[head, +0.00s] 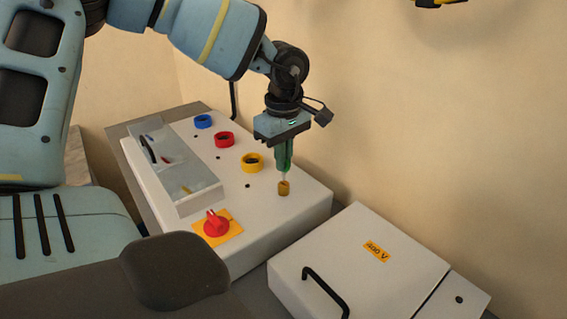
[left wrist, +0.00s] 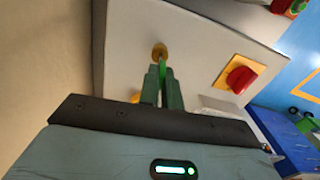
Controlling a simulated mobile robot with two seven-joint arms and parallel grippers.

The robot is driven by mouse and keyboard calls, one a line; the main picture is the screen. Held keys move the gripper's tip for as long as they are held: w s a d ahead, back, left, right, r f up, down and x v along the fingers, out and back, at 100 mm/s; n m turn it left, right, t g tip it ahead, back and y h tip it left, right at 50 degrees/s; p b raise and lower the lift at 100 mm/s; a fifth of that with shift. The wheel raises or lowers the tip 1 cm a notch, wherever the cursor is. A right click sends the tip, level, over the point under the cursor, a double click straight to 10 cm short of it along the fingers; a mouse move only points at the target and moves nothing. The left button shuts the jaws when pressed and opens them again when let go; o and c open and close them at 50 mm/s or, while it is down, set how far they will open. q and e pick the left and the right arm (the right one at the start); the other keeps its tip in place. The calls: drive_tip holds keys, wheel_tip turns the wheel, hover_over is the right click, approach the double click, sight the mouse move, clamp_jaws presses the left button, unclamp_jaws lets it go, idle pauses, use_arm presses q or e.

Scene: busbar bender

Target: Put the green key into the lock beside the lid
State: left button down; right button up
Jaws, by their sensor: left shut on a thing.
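My left gripper (head: 284,168) points down over the white control box and is shut on the green key (left wrist: 163,72). Its two fingers show in the left wrist view, and most of the key is hidden between them. A thin part of the key reaches toward a small brass cylinder (head: 284,188) on the box top; this also shows in the left wrist view (left wrist: 159,50). I cannot tell whether the key's tip is inside it. A low white cabinet (head: 340,250) has a lid with a black handle and a dark round hole (head: 459,299) beside the lid's seam. My right gripper is not in view.
The control box has blue (head: 203,121), red (head: 224,139) and yellow (head: 252,162) rings, a clear cover (head: 178,168) and a red knob (head: 216,224) on a yellow plate. The wall is close behind. A black and yellow object (head: 440,3) shows at the top edge.

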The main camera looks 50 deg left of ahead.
use_arm(q)
drive_tip(key=shift+r+p, duration=0.45)
drive_tip(key=shift+r, duration=2.1)
